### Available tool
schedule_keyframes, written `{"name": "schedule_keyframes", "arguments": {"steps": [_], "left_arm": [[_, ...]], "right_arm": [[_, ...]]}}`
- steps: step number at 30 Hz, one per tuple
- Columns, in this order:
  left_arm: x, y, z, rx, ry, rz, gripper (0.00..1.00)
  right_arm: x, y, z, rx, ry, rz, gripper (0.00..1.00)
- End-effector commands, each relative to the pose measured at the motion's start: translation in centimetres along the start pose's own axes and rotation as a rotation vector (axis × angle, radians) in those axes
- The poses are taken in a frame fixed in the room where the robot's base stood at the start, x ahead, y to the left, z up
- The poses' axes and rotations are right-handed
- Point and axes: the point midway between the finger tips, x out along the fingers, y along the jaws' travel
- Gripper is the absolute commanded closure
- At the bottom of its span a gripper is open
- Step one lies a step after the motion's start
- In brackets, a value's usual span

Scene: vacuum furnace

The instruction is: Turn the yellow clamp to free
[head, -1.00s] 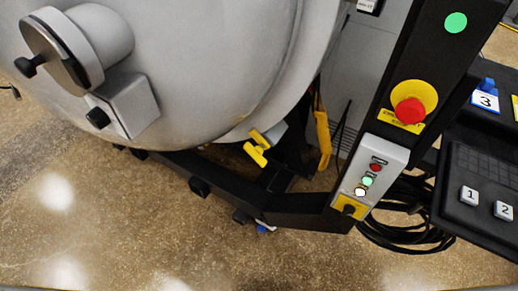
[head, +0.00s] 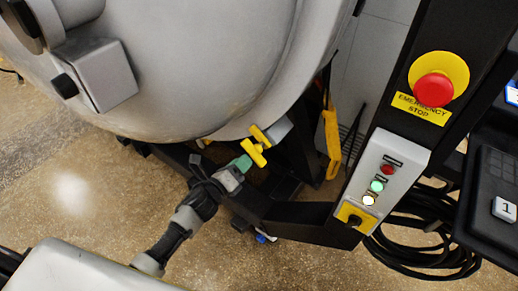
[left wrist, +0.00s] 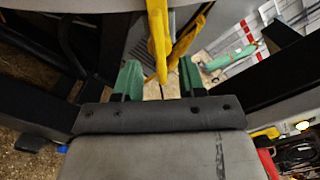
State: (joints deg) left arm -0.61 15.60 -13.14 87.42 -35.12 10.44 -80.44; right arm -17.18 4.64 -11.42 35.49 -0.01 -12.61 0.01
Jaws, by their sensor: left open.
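The yellow clamp (head: 257,145) sits at the lower edge of the big grey furnace door (head: 215,60), beside a grey block. It has a two-ended yellow handle. My left gripper (head: 242,163) reaches up from the lower left, with its green fingertips just left of and below the clamp handle. In the left wrist view my left gripper (left wrist: 160,79) is open, its two green fingers apart. A yellow bar, apparently the clamp handle (left wrist: 158,42), lies between and beyond the fingers there. Whether the fingers touch it I cannot tell. My right gripper is not in view.
A black frame beam (head: 295,217) runs below the clamp. A dark post with the red emergency stop button (head: 434,89) and a light panel (head: 388,168) stands to the right. A yellow bar (head: 332,143) hangs right of the clamp. Black cables (head: 425,255) coil on the floor.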

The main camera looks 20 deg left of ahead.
Motion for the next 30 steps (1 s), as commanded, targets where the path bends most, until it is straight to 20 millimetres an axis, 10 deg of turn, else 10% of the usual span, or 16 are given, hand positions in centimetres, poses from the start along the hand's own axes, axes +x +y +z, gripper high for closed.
{"name": "schedule_keyframes", "arguments": {"steps": [12,24,30], "left_arm": [[6.8,0.1,-0.1,-0.004,0.0,0.002,0.6],[7.6,0.1,-0.1,-0.004,0.001,0.002,0.6],[7.5,0.1,-0.1,-0.004,0.001,0.002,0.9]], "right_arm": [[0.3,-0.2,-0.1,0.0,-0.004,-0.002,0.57],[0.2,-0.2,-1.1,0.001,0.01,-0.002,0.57],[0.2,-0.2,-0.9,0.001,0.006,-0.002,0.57]]}}
